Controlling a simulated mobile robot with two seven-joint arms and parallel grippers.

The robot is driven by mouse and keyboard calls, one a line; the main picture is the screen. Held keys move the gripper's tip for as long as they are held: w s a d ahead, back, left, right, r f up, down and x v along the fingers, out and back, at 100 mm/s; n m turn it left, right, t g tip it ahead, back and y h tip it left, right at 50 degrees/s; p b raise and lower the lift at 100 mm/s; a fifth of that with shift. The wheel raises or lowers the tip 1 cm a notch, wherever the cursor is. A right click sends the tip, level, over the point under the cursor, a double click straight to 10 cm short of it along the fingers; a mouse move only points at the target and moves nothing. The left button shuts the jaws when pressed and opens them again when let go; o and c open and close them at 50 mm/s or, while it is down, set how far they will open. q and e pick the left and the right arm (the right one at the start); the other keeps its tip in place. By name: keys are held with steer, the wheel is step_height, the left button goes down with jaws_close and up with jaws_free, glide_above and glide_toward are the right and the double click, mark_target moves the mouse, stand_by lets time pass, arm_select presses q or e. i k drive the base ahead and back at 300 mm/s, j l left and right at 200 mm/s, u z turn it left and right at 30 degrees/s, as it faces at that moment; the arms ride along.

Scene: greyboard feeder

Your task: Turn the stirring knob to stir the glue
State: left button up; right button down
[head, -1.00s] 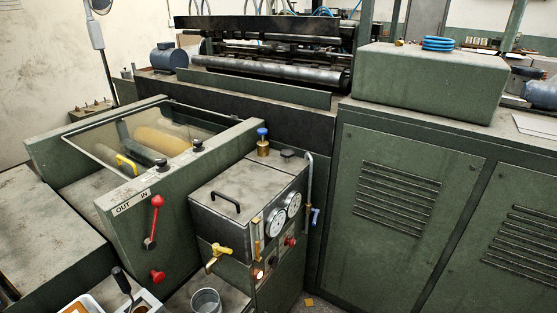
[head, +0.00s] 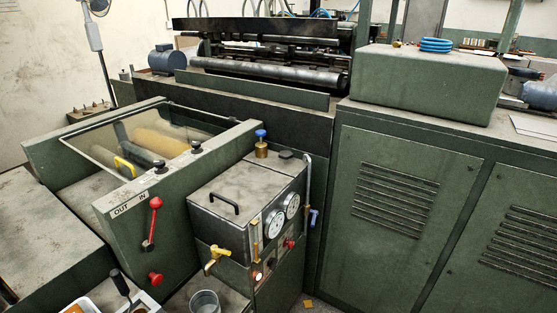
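The grey-green glue tank (head: 225,223) stands in the middle of the head view, with a black lid handle (head: 224,203) on top. Several knobs could be the stirring knob, and I cannot tell which one is: a black knob (head: 286,155) on the tank's top at the back, a red knob (head: 290,244) on its front panel, and a red knob (head: 155,279) low on the roller unit. Two round gauges (head: 274,223) sit on the tank's front. The glue inside is hidden. Neither of my grippers is in view.
A red lever (head: 152,222) stands under the OUT/IN label. A yellow tap (head: 216,258) sticks out above a metal cup (head: 204,302). A blue-topped brass valve (head: 261,143) stands behind the tank. Green cabinets (head: 395,255) fill the right. A strip of floor (head: 318,306) shows between.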

mark_target(284, 155)
steer(key=i+l+z, duration=0.15)
steer(key=i+l, duration=0.2)
steer(key=l, duration=0.2)
steer(key=i+l+z, duration=0.2)
steer(key=i+l, duration=0.15)
steer(key=l, duration=0.15)
